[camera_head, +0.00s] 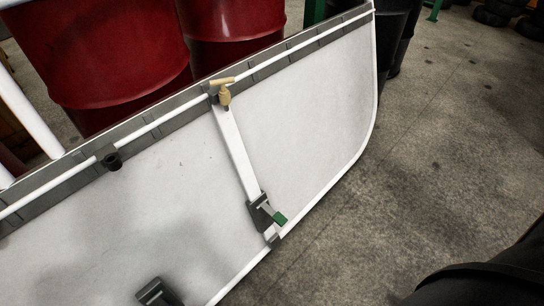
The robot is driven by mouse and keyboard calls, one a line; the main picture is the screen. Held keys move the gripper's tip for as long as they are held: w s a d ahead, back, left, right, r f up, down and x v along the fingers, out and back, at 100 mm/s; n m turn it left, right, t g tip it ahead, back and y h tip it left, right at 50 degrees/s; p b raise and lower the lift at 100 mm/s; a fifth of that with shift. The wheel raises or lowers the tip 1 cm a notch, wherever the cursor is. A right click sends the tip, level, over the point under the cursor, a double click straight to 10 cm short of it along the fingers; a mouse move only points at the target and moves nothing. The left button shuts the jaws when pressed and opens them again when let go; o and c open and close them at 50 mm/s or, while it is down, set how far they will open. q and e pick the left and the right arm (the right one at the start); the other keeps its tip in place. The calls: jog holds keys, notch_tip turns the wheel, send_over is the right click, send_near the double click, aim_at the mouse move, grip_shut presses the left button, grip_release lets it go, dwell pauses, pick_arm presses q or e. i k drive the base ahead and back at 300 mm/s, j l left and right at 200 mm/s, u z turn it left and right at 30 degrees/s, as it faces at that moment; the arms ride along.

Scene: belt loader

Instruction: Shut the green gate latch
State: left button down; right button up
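The green gate latch (280,219) is a small green tab on a dark bracket (259,210) near the lower edge of a large white panel (315,110). The tab sticks out at an angle from the bracket, towards the panel's lower right edge. A white bar (236,150) runs from this bracket up to a tan T-shaped handle (223,91) at the panel's upper rail. I cannot tell from this view whether the latch is engaged. Neither of my grippers can be made out, and nothing touches the latch.
Red drums (105,55) stand close behind the panel, with dark drums (391,40) at its far end. A dark grey block (157,292) shows at the bottom edge. Dark rounded shapes fill the lower right corner. The concrete floor (440,120) on the right is clear.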

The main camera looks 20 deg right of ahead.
aim_at(278, 216)
jog(key=z, duration=0.85)
